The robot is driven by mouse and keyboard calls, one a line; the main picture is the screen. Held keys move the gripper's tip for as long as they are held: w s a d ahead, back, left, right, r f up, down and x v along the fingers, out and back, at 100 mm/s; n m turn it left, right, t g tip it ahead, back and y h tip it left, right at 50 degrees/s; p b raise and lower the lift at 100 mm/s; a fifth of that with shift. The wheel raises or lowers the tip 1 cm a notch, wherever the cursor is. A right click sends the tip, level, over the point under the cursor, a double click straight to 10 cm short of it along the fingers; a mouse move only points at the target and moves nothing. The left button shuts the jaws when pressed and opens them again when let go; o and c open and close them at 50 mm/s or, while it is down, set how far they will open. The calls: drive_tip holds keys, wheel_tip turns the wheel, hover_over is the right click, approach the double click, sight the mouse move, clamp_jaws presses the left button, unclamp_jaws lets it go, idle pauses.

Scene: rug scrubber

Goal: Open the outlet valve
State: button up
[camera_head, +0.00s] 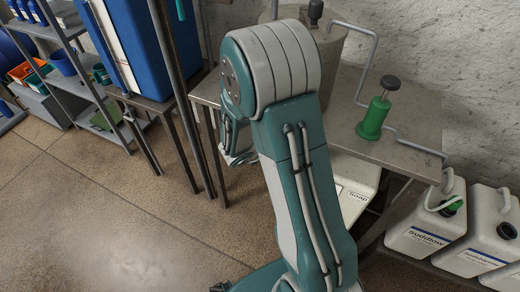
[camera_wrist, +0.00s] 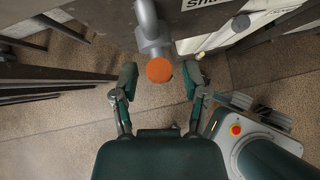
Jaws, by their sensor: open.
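A grey metal pipe fitting (camera_wrist: 148,28) comes down from the top of the wrist view. It ends in a round orange knob (camera_wrist: 159,70), which looks like the outlet valve's handle. My gripper (camera_wrist: 160,75) is open, with one finger on each side of the knob in the picture. Gaps show between the knob and both fingers, and I see no contact. How far the knob is in depth is hard to tell. In the head view my arm covers this area, and I cannot make out the valve there.
A metal table (camera_head: 408,150) carries a drum-like vessel (camera_head: 350,50) and a green bottle-shaped part (camera_head: 374,117) on bent piping. White jugs (camera_head: 425,228) stand at the lower right. A blue container (camera_head: 140,45) and shelving (camera_head: 75,65) are at left. Floor (camera_head: 100,220) is clear at lower left.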

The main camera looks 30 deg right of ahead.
drive_tip(key=v, duration=1)
drive_tip(key=shift+s+a, duration=0.2)
drive_tip(key=shift+a, duration=0.1)
drive_tip(key=shift+r, duration=0.15)
drive_tip(key=v, duration=0.9)
drive_tip(key=shift+d, duration=0.1)
drive_tip(key=s+r+m+t+y, duration=0.1)
drive_tip(key=s+r+m+y, duration=0.7)
drive_tip(key=m, duration=1.5)
drive_tip(key=s+r, duration=0.4)
drive_tip(key=s, duration=0.1)
drive_tip(key=shift+s+t, duration=0.15)
drive_tip(key=shift+t, duration=0.15)
drive_tip(key=shift+d, duration=0.2)
